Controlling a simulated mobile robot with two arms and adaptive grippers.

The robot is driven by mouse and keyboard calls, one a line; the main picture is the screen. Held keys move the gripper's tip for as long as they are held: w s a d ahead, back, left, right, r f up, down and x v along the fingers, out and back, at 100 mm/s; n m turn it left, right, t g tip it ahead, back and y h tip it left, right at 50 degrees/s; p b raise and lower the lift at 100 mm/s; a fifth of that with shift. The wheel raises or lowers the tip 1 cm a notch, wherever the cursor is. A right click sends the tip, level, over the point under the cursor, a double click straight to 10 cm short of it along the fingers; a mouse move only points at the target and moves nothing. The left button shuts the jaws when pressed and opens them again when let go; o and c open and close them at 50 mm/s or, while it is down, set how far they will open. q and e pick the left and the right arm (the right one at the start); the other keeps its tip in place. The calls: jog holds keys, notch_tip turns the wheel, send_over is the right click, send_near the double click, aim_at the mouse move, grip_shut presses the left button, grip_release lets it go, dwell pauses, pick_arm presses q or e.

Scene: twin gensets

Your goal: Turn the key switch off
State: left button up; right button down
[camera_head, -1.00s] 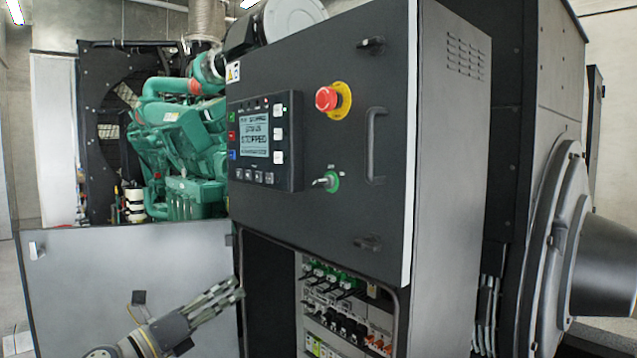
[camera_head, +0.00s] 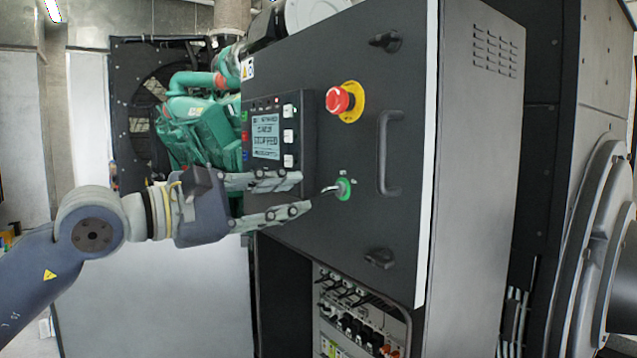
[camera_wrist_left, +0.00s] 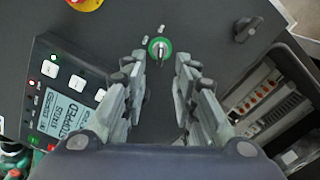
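The key switch (camera_head: 343,188) has a green round collar and a silver key, on the dark front door of the control cabinet. In the left wrist view the key switch (camera_wrist_left: 160,48) lies ahead of the gap between my fingers. My left gripper (camera_head: 304,195) is open, its fingers pointing right toward the key. In the left wrist view the left gripper (camera_wrist_left: 160,80) has its two fingers apart with nothing between them. In the head view the lower fingertip is close to the key; whether they touch I cannot tell. My right gripper is not in view.
A display panel (camera_head: 266,140) reading STOPPED sits left of the key switch, partly behind my upper finger. A red emergency stop button (camera_head: 340,100) is above the switch, and a door handle (camera_head: 389,153) is to its right. An open compartment (camera_head: 350,315) with breakers is below.

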aim_at(322, 193)
pick_arm(q)
jog(key=p+x, duration=0.1)
jog(key=x, duration=0.4)
jog(key=shift+d+r+p, duration=0.15)
jog(key=shift+r+p, duration=0.05)
jog(key=shift+p, duration=0.2)
jog(key=shift+w+d+f, duration=0.15)
jog(key=shift+w+d, duration=0.3)
jog(key=shift+d, duration=0.05)
jog(key=shift+c, duration=0.3)
grip_shut()
